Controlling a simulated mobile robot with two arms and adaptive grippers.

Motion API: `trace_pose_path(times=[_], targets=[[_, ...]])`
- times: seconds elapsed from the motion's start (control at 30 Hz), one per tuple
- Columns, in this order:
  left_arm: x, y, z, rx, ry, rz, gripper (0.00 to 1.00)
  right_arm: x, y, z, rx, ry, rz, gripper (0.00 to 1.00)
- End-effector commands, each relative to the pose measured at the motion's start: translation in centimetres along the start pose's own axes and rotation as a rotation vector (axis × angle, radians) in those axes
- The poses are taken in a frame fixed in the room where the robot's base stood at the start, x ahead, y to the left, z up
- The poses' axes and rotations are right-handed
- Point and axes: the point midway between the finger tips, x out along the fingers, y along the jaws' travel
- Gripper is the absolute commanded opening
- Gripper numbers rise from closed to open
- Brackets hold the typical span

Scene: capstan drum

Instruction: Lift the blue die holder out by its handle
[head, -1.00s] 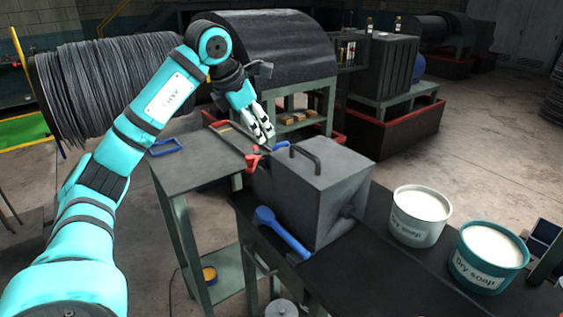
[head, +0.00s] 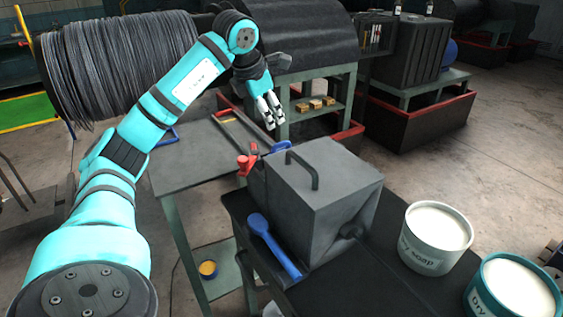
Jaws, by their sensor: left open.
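A small blue part (head: 280,147) shows at the far edge of the grey box (head: 335,207), beside a red part (head: 246,163). It may be the blue die holder's handle; the rest is hidden behind the box. My left gripper (head: 269,117) is just above and beyond the blue part in the picture, pointing down, open and empty. It appears apart from the blue part. My right gripper is out of view.
The box has a dark handle (head: 303,168) on top. A blue lever (head: 274,246) lies along its front left side. Soap tubs (head: 436,238) (head: 512,288) stand at the right. A grey side table (head: 190,172) is at the left, with a blue loop (head: 172,136) at its far edge.

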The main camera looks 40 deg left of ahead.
Motion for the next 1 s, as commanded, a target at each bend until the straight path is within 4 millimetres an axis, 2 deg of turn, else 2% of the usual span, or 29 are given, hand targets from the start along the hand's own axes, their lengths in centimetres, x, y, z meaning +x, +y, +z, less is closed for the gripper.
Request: trace_pose_path(times=[0.13, 0.3, 0.53, 0.8, 1.0], targets=[[3.2, 0.0, 0.0, 0.000, 0.005, -0.002, 0.44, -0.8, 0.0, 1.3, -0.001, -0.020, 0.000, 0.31], [6.0, 0.0, 0.0, 0.000, 0.002, -0.002, 0.44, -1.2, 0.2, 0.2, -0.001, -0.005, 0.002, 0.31], [7.5, -0.1, 0.0, 0.001, 0.002, -0.002, 0.44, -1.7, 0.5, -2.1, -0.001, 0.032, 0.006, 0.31], [11.3, -0.3, -0.2, 0.000, 0.002, -0.003, 0.44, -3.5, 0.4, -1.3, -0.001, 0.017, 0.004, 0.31], [12.3, -0.3, -0.2, 0.000, -0.001, 0.000, 0.44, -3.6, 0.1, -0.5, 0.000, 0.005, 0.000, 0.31]])
